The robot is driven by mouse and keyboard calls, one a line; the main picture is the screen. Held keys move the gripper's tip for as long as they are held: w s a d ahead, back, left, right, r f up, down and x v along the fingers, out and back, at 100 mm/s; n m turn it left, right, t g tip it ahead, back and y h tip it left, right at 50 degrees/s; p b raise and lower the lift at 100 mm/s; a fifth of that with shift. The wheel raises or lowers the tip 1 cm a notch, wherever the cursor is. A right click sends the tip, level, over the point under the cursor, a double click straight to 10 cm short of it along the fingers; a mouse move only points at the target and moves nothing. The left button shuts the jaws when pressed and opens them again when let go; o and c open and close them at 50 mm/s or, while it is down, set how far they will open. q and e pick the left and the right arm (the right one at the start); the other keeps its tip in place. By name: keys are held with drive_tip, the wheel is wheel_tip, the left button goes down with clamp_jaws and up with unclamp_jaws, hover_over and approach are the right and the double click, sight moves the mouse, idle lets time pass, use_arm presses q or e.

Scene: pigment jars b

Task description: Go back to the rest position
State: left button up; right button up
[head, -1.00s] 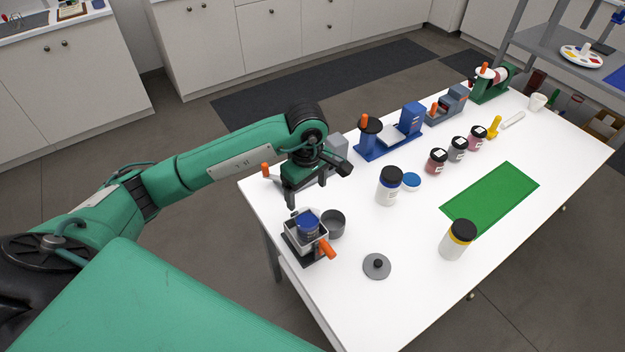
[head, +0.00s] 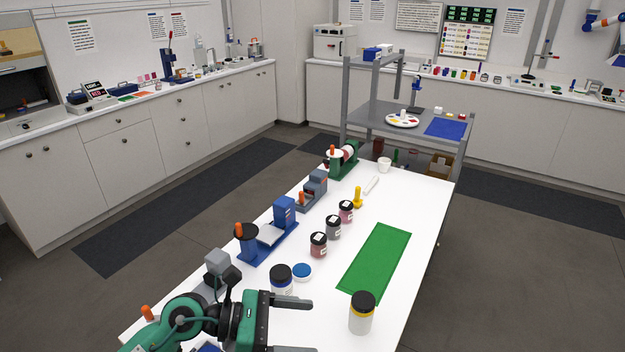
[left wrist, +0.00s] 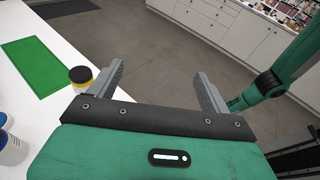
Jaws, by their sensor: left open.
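My left gripper (head: 306,326) is at the bottom of the head view, above the near end of the white table (head: 425,215). Its two fingers are spread and empty. In the left wrist view the same open fingers (left wrist: 160,88) show, with floor and cabinets beyond them. A white jar with a black lid and yellow band (head: 361,314) stands on the table to the right of the gripper in the head view. A white and blue jar with a dark lid (head: 281,281) stands just beyond the gripper. My right gripper is not in view.
Blue (head: 268,238), grey (head: 312,190) and green (head: 343,160) devices line the left edge. A grey shelf (head: 405,122) stands beyond.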

use_arm(q)
wheel_tip(320, 180, up, 7)
drive_tip(key=n+t+h, duration=0.4)
drive_tip(key=n+t, duration=0.1)
drive_tip(key=n, duration=0.2)
drive_tip(key=w+a+r+n+t+y, duration=0.2)
drive_tip(key=w+a+n+t+y, duration=0.35)
drive_tip(key=n+t, duration=0.8)
drive_tip(key=s+a+f+n+g+y, duration=0.35)
drive_tip(key=a+f+n+y, duration=1.1)
drive_tip(key=n, duration=0.85)
drive_tip(key=s+f+n+g, duration=0.4)
drive_tip(key=s+f+g, duration=0.25)
drive_tip(key=s, duration=0.35)
drive_tip(key=s+f+n+g, duration=0.3)
drive_tip(key=s+f+g, duration=0.3)
drive_tip(key=s+f, duration=0.3)
wheel_tip(320, 180, down, 27)
drive_tip(key=g, duration=0.1)
drive_tip(key=s+a+f, duration=0.2)
drive_tip(key=s+f, duration=0.8)
drive_tip(key=f, duration=0.1)
drive_tip(key=s+a+f+g, duration=0.1)
drive_tip(key=s+f, duration=0.9)
drive_tip(key=shift+a+f+h, duration=0.3)
drive_tip(key=shift+a+f, duration=0.1)
